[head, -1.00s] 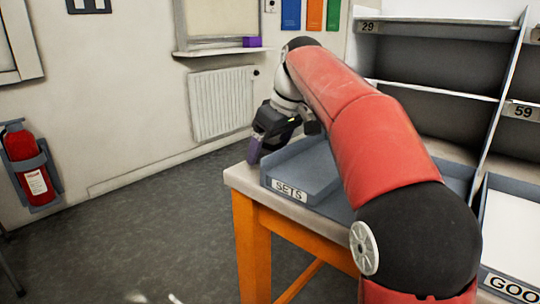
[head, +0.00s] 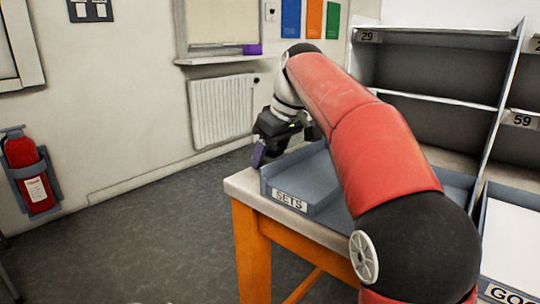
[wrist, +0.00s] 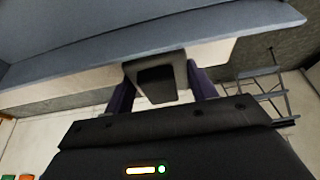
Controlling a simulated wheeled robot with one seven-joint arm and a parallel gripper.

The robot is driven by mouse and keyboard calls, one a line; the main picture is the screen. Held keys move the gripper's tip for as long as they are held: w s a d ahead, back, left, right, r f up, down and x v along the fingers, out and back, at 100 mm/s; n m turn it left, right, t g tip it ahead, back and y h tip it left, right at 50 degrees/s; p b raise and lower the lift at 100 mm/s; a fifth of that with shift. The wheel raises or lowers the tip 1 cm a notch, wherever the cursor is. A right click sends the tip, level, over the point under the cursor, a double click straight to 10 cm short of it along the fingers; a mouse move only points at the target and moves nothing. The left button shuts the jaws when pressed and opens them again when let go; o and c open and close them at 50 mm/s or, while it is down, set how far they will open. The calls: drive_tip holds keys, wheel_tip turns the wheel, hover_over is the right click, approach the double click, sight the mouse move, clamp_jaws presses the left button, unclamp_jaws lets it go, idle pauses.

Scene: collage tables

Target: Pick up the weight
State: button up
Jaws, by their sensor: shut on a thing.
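The weight sits between the fingers, close to the pale table edge. I cannot tell whether it touches the table. In the head view the weight cannot be made out; the gripper hides it.
The SETS tray (head: 283,197) stands on the pale table (head: 246,185) with orange legs. A shelf unit (head: 440,75) rises behind on the right. A radiator (head: 221,110) and a fire extinguisher (head: 27,172) are on the walls.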

sight(270, 147)
wheel_tip(270, 147, up, 20)
drive_tip(key=p, duration=1)
drive_tip(key=shift+f+p, duration=0.25)
drive_tip(key=shift+p, duration=0.1)
